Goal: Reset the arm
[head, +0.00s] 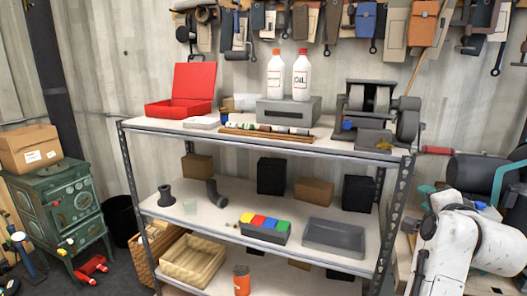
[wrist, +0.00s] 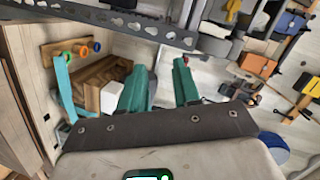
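My arm (head: 450,235) shows as white, worn-looking links at the lower right of the head view, beside the right end of the metal shelf. My gripper (wrist: 161,70) is in the wrist view, with two teal fingers standing out from a dark bar. The fingers are apart, and I see nothing held between them. I cannot make out the fingertips clearly in the head view.
The metal shelf (head: 285,144) fills the middle, holding a red toolbox (head: 183,100), white bottles (head: 300,80) and a grey machine (head: 375,115). A green stove (head: 60,205) stands left. In the wrist view, a perforated metal beam (wrist: 130,25) crosses near the fingers.

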